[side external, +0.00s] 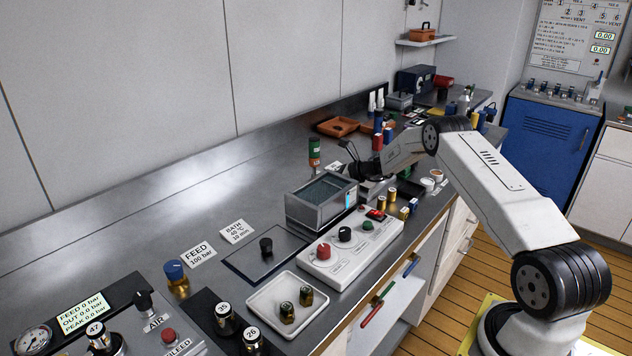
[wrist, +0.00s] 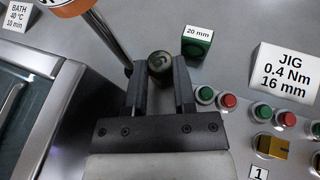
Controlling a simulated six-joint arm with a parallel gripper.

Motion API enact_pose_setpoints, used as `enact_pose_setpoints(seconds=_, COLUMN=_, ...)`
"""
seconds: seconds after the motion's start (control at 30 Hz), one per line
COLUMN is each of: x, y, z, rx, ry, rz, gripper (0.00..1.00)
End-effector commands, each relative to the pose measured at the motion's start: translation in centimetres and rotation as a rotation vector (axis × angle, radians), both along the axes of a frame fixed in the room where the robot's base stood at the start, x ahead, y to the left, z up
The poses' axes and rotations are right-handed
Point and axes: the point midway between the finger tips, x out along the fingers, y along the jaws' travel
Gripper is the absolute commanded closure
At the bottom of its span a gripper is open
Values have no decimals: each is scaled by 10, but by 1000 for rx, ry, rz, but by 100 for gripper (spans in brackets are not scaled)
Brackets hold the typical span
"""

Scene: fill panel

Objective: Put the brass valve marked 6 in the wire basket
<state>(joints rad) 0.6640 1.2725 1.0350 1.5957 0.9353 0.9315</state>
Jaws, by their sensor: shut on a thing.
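My gripper (wrist: 160,78) is shut on a small round valve (wrist: 160,64) with a dark, greenish top. I cannot read a number on it. In the side view my gripper (side external: 358,172) is just behind the right end of the grey open bath (side external: 318,215), and the held valve is not clear there. Two similar brass valves with dark caps (side external: 287,312) (side external: 305,296) stand in a white tray (side external: 262,300) in front. The bath's rim also shows at the left of the wrist view (wrist: 62,100). I cannot make out the wire basket clearly in or around the bath.
A white control box (side external: 335,262) with knobs stands in front of the bath. A post with an orange-and-green top (side external: 314,152) rises behind it. The wrist view shows a green 20 mm block (wrist: 197,45), a JIG sign (wrist: 287,75) and green and red buttons (wrist: 216,97) close by.

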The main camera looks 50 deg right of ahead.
Motion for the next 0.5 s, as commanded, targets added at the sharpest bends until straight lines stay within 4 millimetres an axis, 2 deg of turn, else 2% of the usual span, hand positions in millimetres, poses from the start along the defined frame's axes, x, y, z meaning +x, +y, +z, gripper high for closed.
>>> enact_pose_setpoints(seconds=0.07, x=0, y=0, z=-2, rx=0, ry=0, rz=0, gripper=100)
enact_pose_setpoints(seconds=0.1, x=0, y=0, z=-3, rx=1, ry=0, rz=0, gripper=64)
enact_pose_setpoints(seconds=0.13, x=0, y=0, z=-3, rx=1, ry=0, rz=0, gripper=54)
enact_pose_setpoints(seconds=0.5, x=0, y=0, z=-1, rx=0, ry=0, rz=0, gripper=52)
